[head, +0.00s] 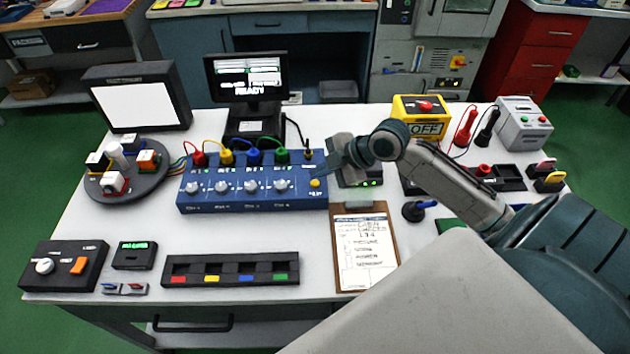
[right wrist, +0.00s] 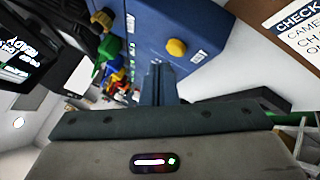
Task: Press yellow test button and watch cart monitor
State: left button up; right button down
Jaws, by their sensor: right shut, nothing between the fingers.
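The yellow test button (head: 315,183) sits at the right end of the blue test box (head: 250,207), on its sloped front. It also shows in the right wrist view (right wrist: 176,47), just beyond my fingertips. My right gripper (head: 323,172) is shut and empty, its tips close to the button; a small gap seems to show in the right wrist view (right wrist: 157,66). The black monitor (head: 246,78) stands behind the box, lit with white and green text that seems to read READY. Part of it shows in the right wrist view (right wrist: 20,55). My left gripper is not in view.
Coloured plugs with cables rise from the box top beside a row of knobs (head: 222,186). A clipboard (head: 363,250) lies in front of my right gripper. A white-screened panel (head: 137,100) stands back left.

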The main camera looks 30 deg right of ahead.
jog(key=shift+f, duration=0.1)
dwell(0.7)
jog(key=shift+f+b, duration=0.35)
jog(key=shift+f+b, duration=0.4)
jog(key=shift+f, duration=0.05)
dwell(0.7)
jog(key=shift+r, duration=0.1)
jog(key=shift+r+p, duration=0.7)
jog(key=shift+r, duration=0.1)
notch_tip(320, 180, up, 5)
jog(key=p, duration=0.3)
jog(key=shift+p, duration=0.35)
dwell(0.8)
